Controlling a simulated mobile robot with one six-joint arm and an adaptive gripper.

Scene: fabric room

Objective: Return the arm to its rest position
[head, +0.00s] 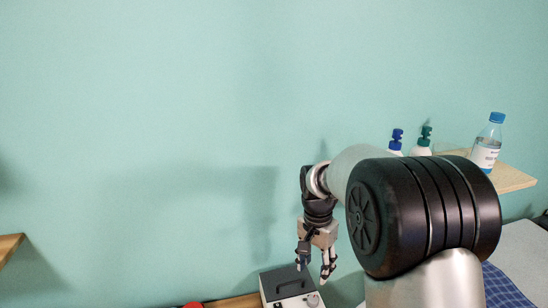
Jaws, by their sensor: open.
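My arm reaches from the lower right toward the middle of the head view. My gripper (314,268) hangs at its end, pointing down, with its fingers apart and nothing seen between them. It is over or just in front of a white box with a dark top and a black handle (290,286). I cannot tell whether the fingertips touch the box.
A wooden shelf (515,178) at the right holds a clear bottle with a blue cap (487,145) and two pump bottles (396,143), partly hidden by my arm. A wooden edge (10,246) shows at left, a red thing (192,305) at the bottom. Blue checked fabric (503,290) lies lower right.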

